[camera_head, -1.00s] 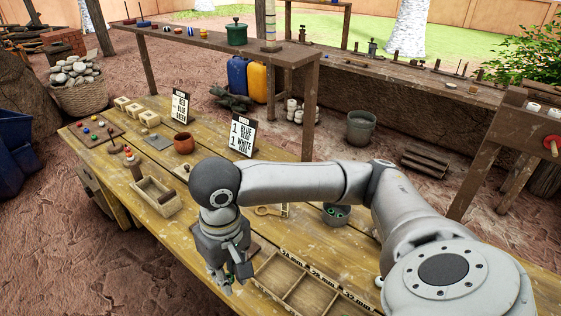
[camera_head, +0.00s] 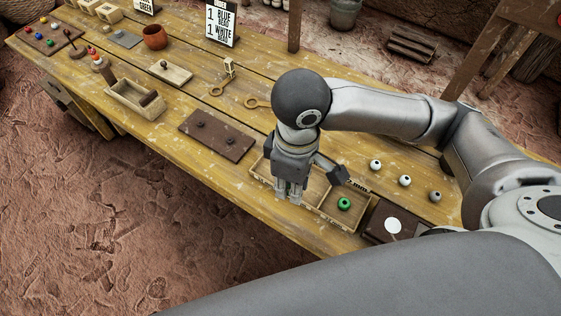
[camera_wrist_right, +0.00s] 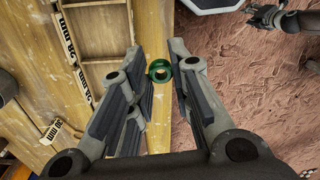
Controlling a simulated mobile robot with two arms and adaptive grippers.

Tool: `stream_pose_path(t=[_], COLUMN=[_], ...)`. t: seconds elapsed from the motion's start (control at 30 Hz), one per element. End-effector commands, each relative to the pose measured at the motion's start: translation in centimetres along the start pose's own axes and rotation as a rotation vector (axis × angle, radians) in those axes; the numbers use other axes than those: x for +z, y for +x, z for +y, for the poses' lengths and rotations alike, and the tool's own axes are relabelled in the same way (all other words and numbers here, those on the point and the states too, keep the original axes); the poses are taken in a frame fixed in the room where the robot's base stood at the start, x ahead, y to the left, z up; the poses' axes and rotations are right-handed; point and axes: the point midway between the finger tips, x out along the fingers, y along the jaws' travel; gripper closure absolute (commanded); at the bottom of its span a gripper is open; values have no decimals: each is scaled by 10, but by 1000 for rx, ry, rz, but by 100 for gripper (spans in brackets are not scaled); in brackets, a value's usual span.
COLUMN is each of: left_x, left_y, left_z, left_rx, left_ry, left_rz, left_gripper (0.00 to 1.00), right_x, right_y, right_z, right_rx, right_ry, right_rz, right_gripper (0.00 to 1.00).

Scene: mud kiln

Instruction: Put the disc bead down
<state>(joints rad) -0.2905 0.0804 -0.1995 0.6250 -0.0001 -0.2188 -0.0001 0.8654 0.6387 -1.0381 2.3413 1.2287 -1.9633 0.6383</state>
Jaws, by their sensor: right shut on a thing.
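The head view hides this bead behind the fingers. Another green bead (camera_head: 344,203) lies in the tray's right compartment. A small grey gripper-like part, probably my left gripper (camera_wrist_right: 268,17), shows at the upper right of the wrist view; its jaws are too small to read.
White beads (camera_head: 405,180) stand on the table (camera_head: 230,85) behind the tray. A dark board (camera_head: 200,150) with small dark pieces lies left of it. A dark plate with a white disc (camera_head: 393,226) is at right. A wooden box (camera_head: 120,97) stands farther left.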

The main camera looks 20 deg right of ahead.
Motion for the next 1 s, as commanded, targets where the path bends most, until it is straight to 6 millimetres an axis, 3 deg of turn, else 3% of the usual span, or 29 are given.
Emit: stream_pose_path(t=[0.07,0.17,0.5,0.6,0.73,1.0], left_x=[5,12,18,15,9,7], left_y=[0,0,-3,-2,-3,-4], left_z=[1,2,3,3,2,2], left_rx=[1,2,4,3,3,2], left_ry=[0,0,0,0,1,1], left_rz=[-7,-17,-28,-23,-14,-10], left_gripper=[53,53,53,53,53,53], right_x=[-2,-9,-51,-59,-68,-77], right_y=[2,8,40,62,81,99], right_z=[-4,6,75,88,102,116], right_rx=[0,1,3,1,1,1], right_ry=[-57,-77,-73,-74,-76,-76], right_rz=[0,-3,-3,-5,-3,-2], right_gripper=[89,89,89,89,89,89])
